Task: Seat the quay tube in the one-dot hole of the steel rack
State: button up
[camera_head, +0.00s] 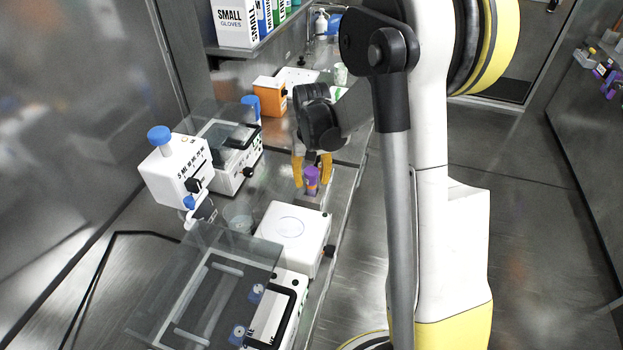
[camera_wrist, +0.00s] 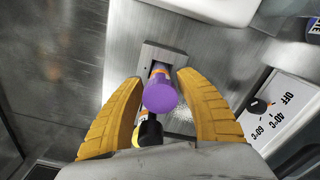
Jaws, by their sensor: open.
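A tube with a purple cap (camera_head: 312,172) and an orange band stands upright at the steel rack (camera_head: 313,199) on the bench. My gripper (camera_head: 312,165) is above the rack, open, with a yellow finger on each side of the purple cap. In the wrist view the purple cap (camera_wrist: 160,95) lies between the open fingers (camera_wrist: 160,80), with gaps on both sides. A second tube with a black cap (camera_wrist: 150,131) and a yellow band is close behind it, partly hidden. The steel rack (camera_wrist: 165,54) shows beyond the caps. I can read no name on either tube, and see no dot marks.
A white device with a round plate (camera_head: 290,224) stands just in front of the rack. A clear-lidded machine (camera_head: 225,290) is nearer, and a white dispenser with a blue knob (camera_head: 175,170) is at left. An orange box (camera_head: 269,95) stands behind. The bench edge is close on the right.

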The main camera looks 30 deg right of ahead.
notch_tip(320, 180, up, 12)
jog(key=p, duration=0.4)
jog(key=shift+s+a+r, duration=0.1)
jog(key=shift+s, duration=0.05)
jog(key=s+a+r+n+t, duration=0.1)
jog(key=s+a+r+t, duration=0.2)
jog(key=s, duration=0.6)
jog(key=s+a+r+n+t, duration=0.2)
jog(key=s+a+r+t, duration=0.2)
jog(key=s+a, duration=0.4)
jog(key=shift+s+r+n, duration=0.3)
jog(key=shift+s+r, duration=0.45)
jog(key=shift+r, duration=0.15)
jog(key=shift+f, duration=0.2)
